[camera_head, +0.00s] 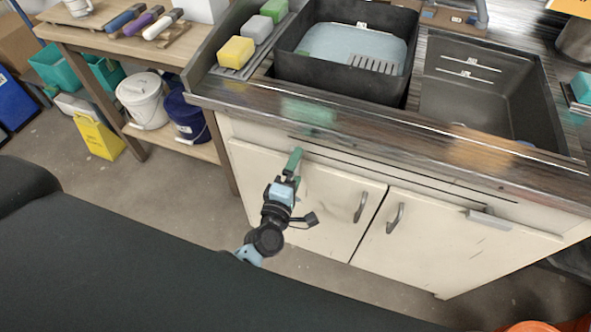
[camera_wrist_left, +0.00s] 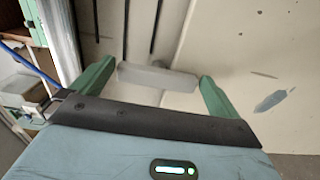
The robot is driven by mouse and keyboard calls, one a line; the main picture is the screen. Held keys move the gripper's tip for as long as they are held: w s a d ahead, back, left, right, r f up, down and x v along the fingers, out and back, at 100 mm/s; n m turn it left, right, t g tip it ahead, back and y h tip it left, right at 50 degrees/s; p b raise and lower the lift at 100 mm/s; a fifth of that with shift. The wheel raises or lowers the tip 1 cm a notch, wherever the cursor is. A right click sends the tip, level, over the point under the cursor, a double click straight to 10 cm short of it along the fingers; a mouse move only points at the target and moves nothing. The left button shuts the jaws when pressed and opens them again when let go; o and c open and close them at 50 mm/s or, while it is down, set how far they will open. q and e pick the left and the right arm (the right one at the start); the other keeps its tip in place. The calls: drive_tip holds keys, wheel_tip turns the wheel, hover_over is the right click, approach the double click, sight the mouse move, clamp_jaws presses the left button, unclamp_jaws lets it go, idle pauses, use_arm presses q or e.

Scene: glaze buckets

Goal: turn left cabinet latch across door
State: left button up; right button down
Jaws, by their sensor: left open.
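My left gripper (camera_head: 293,163) is open at the upper part of the left cabinet door (camera_head: 325,190). In the left wrist view, a pale grey bar-shaped latch (camera_wrist_left: 156,76) lies between its two green fingers (camera_wrist_left: 157,82), with a gap visible near at least the right finger. Whether either finger touches it is unclear. In the head view my gripper hides this latch. A similar grey latch (camera_head: 488,218) lies along the top of the right cabinet door (camera_head: 450,240). Both doors look shut. My right gripper is not in view.
Metal handles (camera_head: 361,207) stick out near the middle of the doors. A wooden shelf (camera_head: 170,144) with a white bucket (camera_head: 143,100) and a blue bucket (camera_head: 187,117) stands left. The floor before the doors shows free room.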

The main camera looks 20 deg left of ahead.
use_arm(q)
drive_tip(key=s, duration=0.7)
drive_tip(key=shift+s+a, duration=0.15)
drive_tip(key=shift+s, duration=0.2)
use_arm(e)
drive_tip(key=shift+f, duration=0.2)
use_arm(q)
drive_tip(key=s+a+f+m+g+p, duration=0.1)
drive_tip(key=s+f+m+g, duration=0.1)
drive_tip(key=s+m, duration=0.4)
drive_tip(key=s+a+f+m+g+h+p, duration=0.1)
drive_tip(key=s+a+f+m+g+p, duration=0.1)
drive_tip(key=s+m+g, duration=0.2)
drive_tip(key=s+a+f+m+g+p, duration=0.2)
drive_tip(key=s+m, duration=0.7)
drive_tip(key=s, duration=0.7)
drive_tip(key=shift+s+a+f+g, duration=0.15)
drive_tip(key=shift+s+f+g, duration=0.1)
drive_tip(key=shift+f+g, duration=0.3)
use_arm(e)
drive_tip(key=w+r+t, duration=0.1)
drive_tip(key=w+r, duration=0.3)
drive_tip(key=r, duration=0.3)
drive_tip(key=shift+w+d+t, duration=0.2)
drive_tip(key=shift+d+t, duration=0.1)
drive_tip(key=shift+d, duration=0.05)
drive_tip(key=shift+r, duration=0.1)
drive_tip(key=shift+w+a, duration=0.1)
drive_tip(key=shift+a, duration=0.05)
